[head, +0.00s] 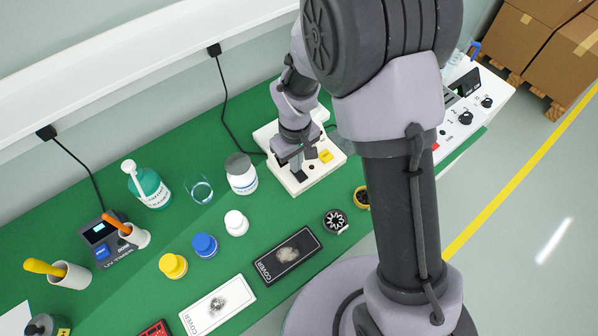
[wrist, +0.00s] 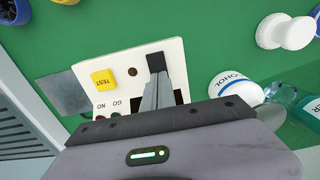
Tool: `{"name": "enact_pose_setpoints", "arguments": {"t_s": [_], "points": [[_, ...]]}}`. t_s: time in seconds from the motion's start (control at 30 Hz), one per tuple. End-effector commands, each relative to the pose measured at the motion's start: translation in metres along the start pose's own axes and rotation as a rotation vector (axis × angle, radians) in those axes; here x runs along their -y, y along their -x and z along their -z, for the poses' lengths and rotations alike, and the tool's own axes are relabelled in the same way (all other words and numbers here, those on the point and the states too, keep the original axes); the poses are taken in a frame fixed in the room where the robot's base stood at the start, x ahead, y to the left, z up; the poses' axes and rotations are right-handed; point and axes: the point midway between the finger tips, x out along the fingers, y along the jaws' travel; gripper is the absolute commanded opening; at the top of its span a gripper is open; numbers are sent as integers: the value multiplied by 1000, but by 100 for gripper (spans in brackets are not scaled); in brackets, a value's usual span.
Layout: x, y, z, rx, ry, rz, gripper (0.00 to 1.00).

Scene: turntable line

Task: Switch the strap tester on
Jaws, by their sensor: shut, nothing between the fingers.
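The strap tester (head: 330,168) is a white box on the green bench, with a yellow button on top. In the wrist view its white panel (wrist: 118,125) shows the yellow TEST button (wrist: 104,79), a small dark round spot (wrist: 132,72) and two dark lamps by the GO and NO lettering. My gripper (head: 297,173) is over the box, left of the yellow button in the head view. In the wrist view my gripper (wrist: 157,64) is shut and empty, its dark fingertips over the panel. I cannot tell whether they touch it. The power switch is not clearly visible; the fingers hide part of the panel.
A white alcohol bottle (head: 241,175) and a glass beaker (head: 199,189) stand left of the tester. A black round part (head: 336,221) and a black COVER mat (head: 287,256) lie in front. A cable runs behind the tester.

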Motion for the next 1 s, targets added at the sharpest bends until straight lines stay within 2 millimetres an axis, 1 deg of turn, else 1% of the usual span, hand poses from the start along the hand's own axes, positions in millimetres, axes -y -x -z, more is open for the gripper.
{"name": "enact_pose_setpoints", "arguments": {"t_s": [0.17,0.33,0.9,1.0], "points": [[0,-4,0,1,0,0,0],[0,3,0,0,0,0,0],[0,67,0,-1,0,0,0],[0,70,0,0,0,0,0]]}}
